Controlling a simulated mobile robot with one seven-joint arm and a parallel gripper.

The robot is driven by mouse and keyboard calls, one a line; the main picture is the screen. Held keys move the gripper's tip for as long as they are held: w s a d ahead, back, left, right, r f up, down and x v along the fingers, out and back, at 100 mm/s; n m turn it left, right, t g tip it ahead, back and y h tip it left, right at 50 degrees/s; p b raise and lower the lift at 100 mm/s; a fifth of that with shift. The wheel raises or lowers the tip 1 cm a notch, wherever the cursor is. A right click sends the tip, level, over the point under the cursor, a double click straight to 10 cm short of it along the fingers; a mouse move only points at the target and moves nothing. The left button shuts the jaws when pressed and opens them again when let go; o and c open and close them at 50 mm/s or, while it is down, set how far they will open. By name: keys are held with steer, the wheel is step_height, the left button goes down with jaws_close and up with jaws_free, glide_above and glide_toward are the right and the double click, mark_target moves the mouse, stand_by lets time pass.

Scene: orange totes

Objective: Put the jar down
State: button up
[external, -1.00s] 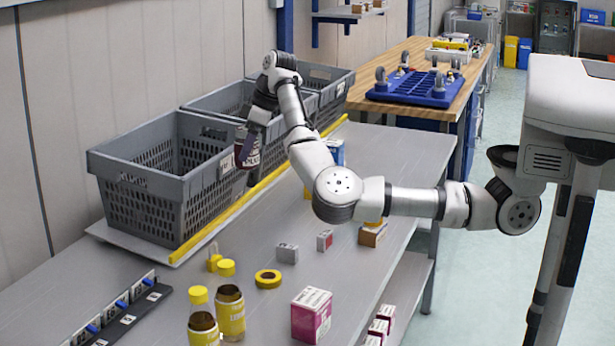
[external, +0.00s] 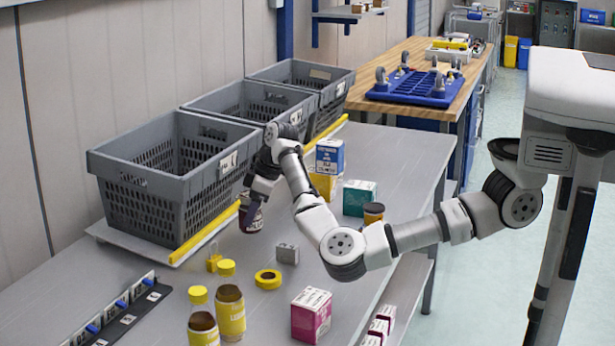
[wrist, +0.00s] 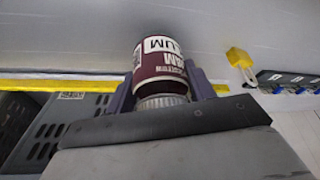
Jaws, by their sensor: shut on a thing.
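The jar (external: 251,222) is dark maroon with a white label and is held low over the grey table, right of the near grey crate. In the wrist view the jar (wrist: 158,58) shows plum jam lettering upside down and a pale lid toward my gripper. My gripper (external: 253,207) points down and is shut on the jar. In the wrist view its purple-grey fingers (wrist: 160,84) are on both sides of the jar. Whether the jar's bottom touches the table cannot be told.
Three grey crates (external: 143,198) line the wall behind a yellow rail (external: 222,220). A yellow padlock-like item (external: 213,263), small grey box (external: 287,253), yellow tape roll (external: 268,279), yellow-labelled bottles (external: 230,312) and pink box (external: 311,315) stand nearer. Blue (external: 329,157) and teal boxes (external: 358,197) stand farther back.

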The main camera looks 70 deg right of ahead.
steer(key=shift+f, duration=1.5)
steer(key=shift+f, duration=0.15)
steer(key=o, duration=1.2)
steer(key=shift+r, duration=0.25)
steer(key=v, duration=1.1)
steer(key=shift+s+r+b, duration=0.2)
steer(key=shift+r+b, duration=0.15)
steer(key=shift+r, duration=0.05)
